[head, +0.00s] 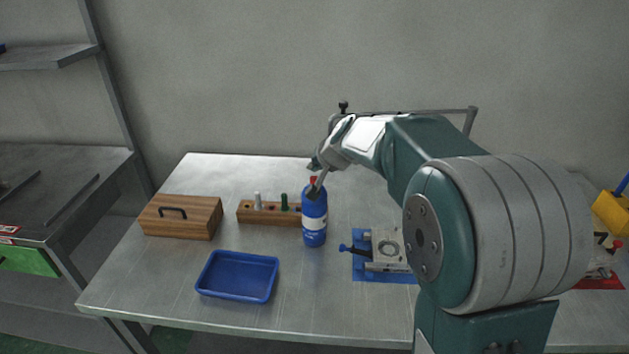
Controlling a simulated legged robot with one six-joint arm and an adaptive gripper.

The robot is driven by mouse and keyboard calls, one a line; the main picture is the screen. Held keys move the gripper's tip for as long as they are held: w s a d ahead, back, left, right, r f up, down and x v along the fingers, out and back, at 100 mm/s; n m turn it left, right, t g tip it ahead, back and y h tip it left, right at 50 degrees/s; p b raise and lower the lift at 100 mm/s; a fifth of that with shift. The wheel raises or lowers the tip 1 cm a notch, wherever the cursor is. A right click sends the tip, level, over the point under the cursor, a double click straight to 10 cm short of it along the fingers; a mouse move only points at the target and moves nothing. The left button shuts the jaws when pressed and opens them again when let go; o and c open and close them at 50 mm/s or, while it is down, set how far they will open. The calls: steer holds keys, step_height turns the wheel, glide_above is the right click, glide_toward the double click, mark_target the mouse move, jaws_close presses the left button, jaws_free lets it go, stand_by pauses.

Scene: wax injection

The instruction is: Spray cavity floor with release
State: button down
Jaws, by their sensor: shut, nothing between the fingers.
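A blue spray can (314,226) with a white label band and a red cap stands upright on the metal table. My gripper (314,180) is shut and empty at the top of the can, partly overlapping it in the picture. I cannot tell whether the fingers touch the cap. A metal mold block with a round cavity (389,248) sits on a blue mat (385,276) to the right of the can. My arm hides the right part of the mold and mat.
A wooden box with a dark handle (181,220), a wooden rack with small tools (265,217) and an empty blue tray (237,281) are left of the can. A red mat (601,283) shows at far right. The table's (322,305) front middle is clear.

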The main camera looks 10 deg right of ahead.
mark_target(315, 179)
steer(key=shift+r, duration=3)
